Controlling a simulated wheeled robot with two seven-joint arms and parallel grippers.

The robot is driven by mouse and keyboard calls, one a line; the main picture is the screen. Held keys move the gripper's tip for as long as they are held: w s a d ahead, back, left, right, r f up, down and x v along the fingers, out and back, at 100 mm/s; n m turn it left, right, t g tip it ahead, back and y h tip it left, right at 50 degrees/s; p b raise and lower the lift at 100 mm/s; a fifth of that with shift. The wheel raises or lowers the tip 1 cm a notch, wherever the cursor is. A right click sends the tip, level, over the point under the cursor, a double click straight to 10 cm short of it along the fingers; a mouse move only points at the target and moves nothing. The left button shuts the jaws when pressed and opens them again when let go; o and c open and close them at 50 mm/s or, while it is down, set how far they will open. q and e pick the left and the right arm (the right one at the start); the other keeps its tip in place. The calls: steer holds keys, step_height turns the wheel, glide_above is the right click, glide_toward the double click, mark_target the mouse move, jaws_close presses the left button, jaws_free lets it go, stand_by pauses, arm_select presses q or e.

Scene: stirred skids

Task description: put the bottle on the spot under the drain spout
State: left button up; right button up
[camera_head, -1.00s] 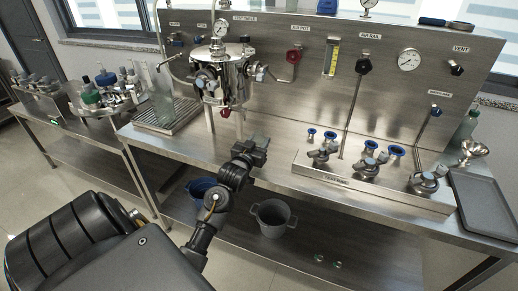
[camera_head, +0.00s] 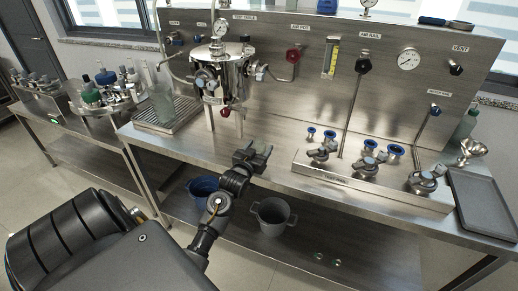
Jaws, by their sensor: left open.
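A steel vessel (camera_head: 219,76) stands on legs at the back left of the bench. A red knob (camera_head: 225,112) is at its underside; the spout and the spot below it are too small to make out. A greenish bottle (camera_head: 465,127) stands at the far right, partly behind a steel funnel. My left gripper (camera_head: 256,152) is open and empty near the bench's front edge, right of and in front of the vessel. My right gripper is out of view.
A manifold (camera_head: 375,187) with several valves and blue-capped fittings stands along the right front. A grey tray (camera_head: 484,203) lies at the right end. A grey bucket (camera_head: 272,216) and a blue one (camera_head: 203,187) stand on the lower shelf. The bench front below the vessel is clear.

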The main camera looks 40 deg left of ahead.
arm_select(q)
steer(key=shift+r, duration=0.2)
steer(key=b+v, duration=0.1)
steer(key=v, duration=1.1)
steer(key=shift+b, duration=0.35)
